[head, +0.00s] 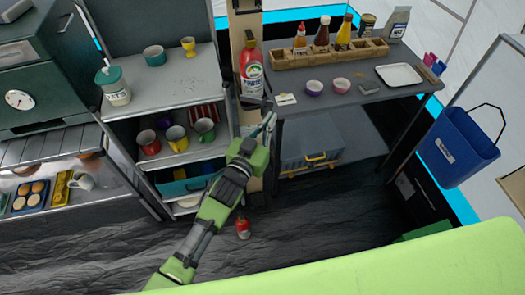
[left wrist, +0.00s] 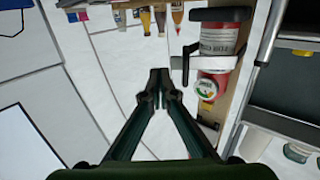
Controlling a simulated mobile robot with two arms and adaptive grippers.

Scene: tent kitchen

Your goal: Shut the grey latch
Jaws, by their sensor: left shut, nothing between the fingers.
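A red bottle-like canister (head: 251,72) with a white label stands against a wooden post in the head view. It shows upside down in the left wrist view (left wrist: 217,40), held by a dark bracket (left wrist: 222,14). A light grey band (left wrist: 208,62) crosses the canister, and its bent end sticks out to the left; this looks like the grey latch. I cannot make it out clearly in the head view. My left gripper (head: 268,124) is shut and empty, just below the canister. Its fingertips (left wrist: 160,80) appear left of the band, apart from it in the picture.
Shelves with mugs (head: 177,138) stand left of the post. A dark table (head: 365,92) with a wooden bottle rack (head: 325,55), bowls and a white tray (head: 399,75) is on the right. A blue bin (head: 457,147) is at far right. A small red-capped item (head: 243,229) is on the floor.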

